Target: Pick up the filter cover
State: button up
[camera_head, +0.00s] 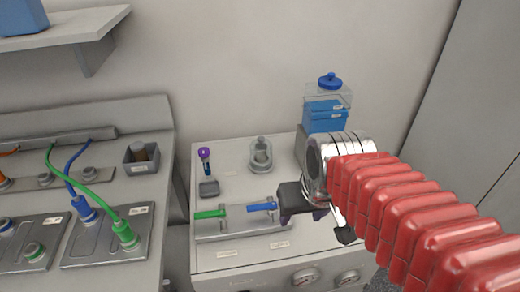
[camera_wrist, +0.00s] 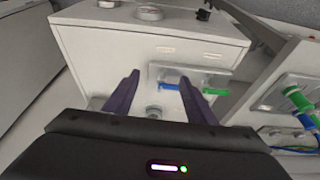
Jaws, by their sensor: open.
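My gripper (camera_head: 303,215) is open above the front right of the white cabinet top in the head view. Its two dark purple fingers are apart and empty in the wrist view (camera_wrist: 159,82). No part is labelled legibly as the filter cover. One candidate is a clear box-shaped cover with a blue round knob (camera_head: 329,82) on a blue box at the back right. Another is a clear grey domed piece (camera_head: 261,155) upright at the back middle of the cabinet top. My gripper touches neither. A small round grey piece (camera_wrist: 153,112) shows between the fingers in the wrist view.
A plate with a green handle (camera_head: 210,214) and a blue handle (camera_head: 262,206) lies left of my gripper. A purple-topped tool (camera_head: 205,160) stands behind it. The left bench (camera_head: 105,192) carries cables and connectors. A wall shelf (camera_head: 75,30) hangs upper left.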

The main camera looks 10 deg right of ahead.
jog(key=o, duration=0.8)
jog(key=shift+g, duration=0.6)
jog(key=w, duration=0.3)
jog(key=w+f, duration=0.1)
jog(key=w, duration=0.5)
jog(key=shift+w+d+f, duration=0.2)
jog(key=shift+w+f, duration=0.05)
jog(key=shift+w, duration=0.1)
jog(key=shift+c, duration=0.2)
jog(key=n+t+y, duration=0.1)
jog(key=n+y, duration=0.1)
jog(key=n, duration=0.3)
send_near(263, 139)
notch_tip(263, 139, down, 2)
jog(key=shift+w+a+f, duration=0.1)
jog(key=shift+w+a+n+t, duration=0.1)
jog(key=shift+n+t, duration=0.2)
jog(key=x, duration=0.8)
jog(key=shift+f, duration=0.15)
